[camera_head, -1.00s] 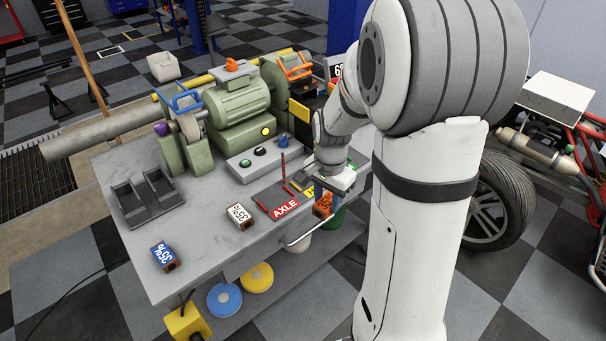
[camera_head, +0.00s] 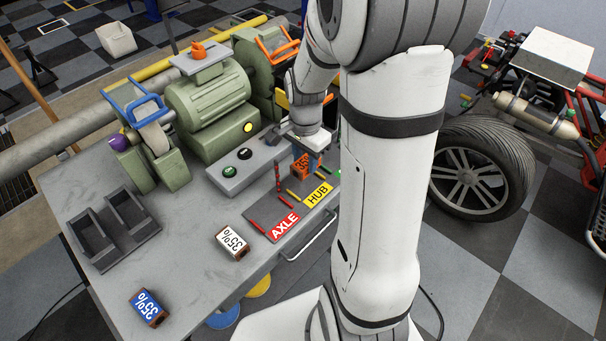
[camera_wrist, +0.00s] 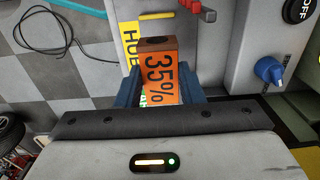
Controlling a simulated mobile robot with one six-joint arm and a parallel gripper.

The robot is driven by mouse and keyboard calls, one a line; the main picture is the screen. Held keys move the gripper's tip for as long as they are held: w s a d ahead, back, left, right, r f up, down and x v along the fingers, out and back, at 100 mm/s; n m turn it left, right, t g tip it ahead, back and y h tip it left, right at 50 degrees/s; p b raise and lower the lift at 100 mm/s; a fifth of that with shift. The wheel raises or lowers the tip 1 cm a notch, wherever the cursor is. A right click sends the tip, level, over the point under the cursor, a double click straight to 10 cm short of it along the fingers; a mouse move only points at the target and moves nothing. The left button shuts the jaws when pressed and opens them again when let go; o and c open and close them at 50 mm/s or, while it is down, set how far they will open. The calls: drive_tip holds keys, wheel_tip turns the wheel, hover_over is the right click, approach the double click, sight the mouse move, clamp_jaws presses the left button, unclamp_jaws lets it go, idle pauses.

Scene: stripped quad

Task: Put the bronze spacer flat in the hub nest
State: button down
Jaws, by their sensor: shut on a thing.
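My gripper (camera_head: 308,158) is shut on a brown block with an orange 35% label (camera_head: 301,168). In the wrist view the block (camera_wrist: 158,72) sits between the blue fingers (camera_wrist: 160,92), its holed brown end pointing away. The head view shows it behind the yellow HUB label (camera_head: 317,195), above the table; the gap beneath is unclear. The HUB side of the grey nest plate has yellow strips, and red strips flank the AXLE label (camera_head: 285,226). Similar brown blocks with a white label (camera_head: 232,242) and blue label (camera_head: 148,307) lie on the table. Which is the bronze spacer is unclear.
A grey switch box (camera_head: 240,168) and green grinder (camera_head: 208,105) stand behind the plate. An empty two-slot dark tray (camera_head: 112,228) is at left. A metal handle (camera_head: 309,240) runs along the front edge. Table between tray and white-labelled block is clear.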

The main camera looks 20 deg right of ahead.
wheel_tip(320, 180, down, 7)
drive_tip(key=shift+r, duration=0.2)
idle(0.3)
drive_tip(key=shift+f, duration=0.25)
drive_tip(key=c, duration=1)
unclamp_jaws()
drive_tip(key=shift+r, duration=0.1)
drive_tip(key=shift+o, duration=0.2)
